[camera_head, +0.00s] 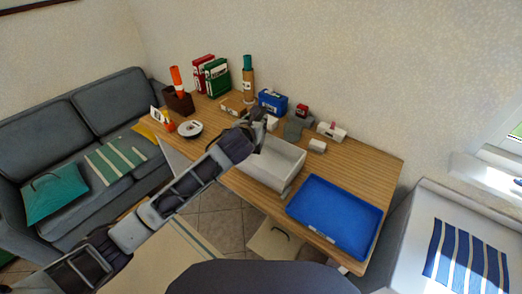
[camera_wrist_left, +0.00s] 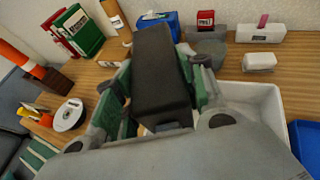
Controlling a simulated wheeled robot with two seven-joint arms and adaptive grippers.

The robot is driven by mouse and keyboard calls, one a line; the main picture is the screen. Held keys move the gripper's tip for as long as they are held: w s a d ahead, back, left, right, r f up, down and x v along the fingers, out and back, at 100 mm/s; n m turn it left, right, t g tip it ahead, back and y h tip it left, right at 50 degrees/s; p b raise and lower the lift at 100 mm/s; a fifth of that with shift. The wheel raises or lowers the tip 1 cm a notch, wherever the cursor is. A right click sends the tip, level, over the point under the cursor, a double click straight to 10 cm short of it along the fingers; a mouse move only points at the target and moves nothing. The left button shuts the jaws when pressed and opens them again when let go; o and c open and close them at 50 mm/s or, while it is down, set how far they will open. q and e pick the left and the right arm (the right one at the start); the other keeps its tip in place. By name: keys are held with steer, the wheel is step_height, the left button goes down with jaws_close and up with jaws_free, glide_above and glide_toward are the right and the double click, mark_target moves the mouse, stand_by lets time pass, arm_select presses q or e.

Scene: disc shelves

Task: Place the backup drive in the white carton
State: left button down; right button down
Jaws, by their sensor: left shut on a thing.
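My left gripper (camera_head: 254,126) is shut on a black, box-shaped thing (camera_wrist_left: 160,78), which looks to be the backup drive. In the left wrist view the drive sits upright between the two fingers, its top end reaching past them. The white carton (camera_head: 291,176) is an open, shallow box on the desk; the gripper is by its far left end in the head view. Its right part also shows in the left wrist view (camera_wrist_left: 279,108), with the rest hidden by the gripper. The drive's height over the desk is hard to tell. My right gripper is not in view.
A blue tray (camera_head: 335,215) lies right of the carton. Behind stand a blue box (camera_head: 272,101), grey and white small items (camera_head: 331,131), and red and green binders (camera_head: 216,77). A disc spindle (camera_head: 190,129) and brown cup (camera_head: 178,100) stand left.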

arm_select(q)
step_height(320, 180, down, 4)
steer(key=shift+r, duration=0.1)
steer(key=shift+f, duration=0.5)
steer(key=shift+f+b, duration=0.3)
steer(key=shift+f, duration=1.75)
steer(key=c, duration=1.1)
jaws_free()
steer(key=shift+o, duration=1.2)
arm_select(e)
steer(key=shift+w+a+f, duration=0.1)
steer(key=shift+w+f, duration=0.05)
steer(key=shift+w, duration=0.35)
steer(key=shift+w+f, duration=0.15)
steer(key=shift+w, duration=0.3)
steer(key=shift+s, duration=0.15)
